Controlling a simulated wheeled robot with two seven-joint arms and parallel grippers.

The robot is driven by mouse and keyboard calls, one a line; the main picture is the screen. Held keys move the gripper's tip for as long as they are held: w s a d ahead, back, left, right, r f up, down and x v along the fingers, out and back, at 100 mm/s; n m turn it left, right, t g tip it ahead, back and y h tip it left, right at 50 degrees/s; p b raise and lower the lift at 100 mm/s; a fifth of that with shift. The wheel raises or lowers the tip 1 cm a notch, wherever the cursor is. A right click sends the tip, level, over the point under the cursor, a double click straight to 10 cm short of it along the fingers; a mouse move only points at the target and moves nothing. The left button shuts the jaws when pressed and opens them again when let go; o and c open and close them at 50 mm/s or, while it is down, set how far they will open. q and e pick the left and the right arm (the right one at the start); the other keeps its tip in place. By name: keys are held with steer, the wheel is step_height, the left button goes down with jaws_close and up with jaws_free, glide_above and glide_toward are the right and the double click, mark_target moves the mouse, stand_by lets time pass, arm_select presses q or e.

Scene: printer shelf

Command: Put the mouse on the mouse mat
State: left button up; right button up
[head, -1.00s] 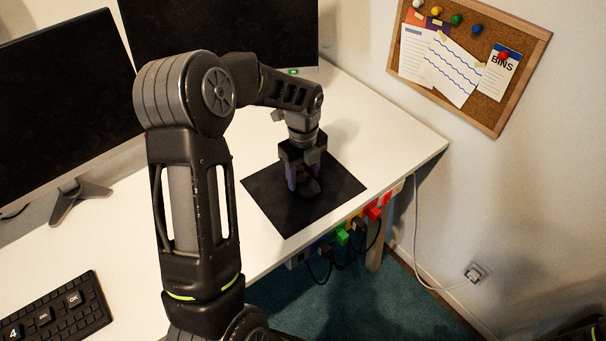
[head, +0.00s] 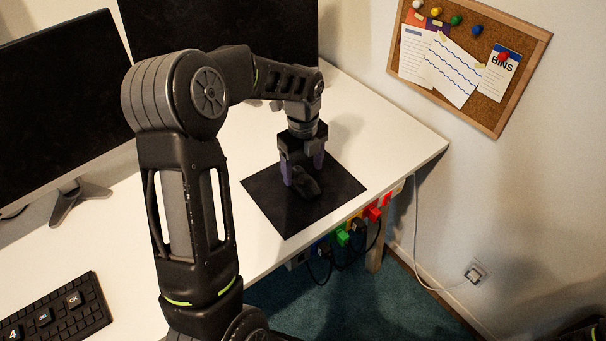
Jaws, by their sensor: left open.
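The black mouse mat (head: 332,195) lies flat on the white desk near its right front edge. The dark mouse (head: 307,188) rests on the mat near its middle, partly hidden by my gripper. My left gripper (head: 302,178) points down over the mat, with its purple-lined fingers open and apart at the far side of the mouse. I cannot tell whether a finger touches the mouse. My right gripper is not visible.
A black keyboard (head: 55,315) lies at the lower left of the desk. Two dark monitors (head: 65,100) stand at the back and left. Coloured plugs and cables (head: 345,237) hang under the desk's front edge. The desk right of the mat is clear.

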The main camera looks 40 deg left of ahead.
mark_target(303, 177)
arm_select(q)
step_height(303, 177, up, 9)
stand_by(0.8)
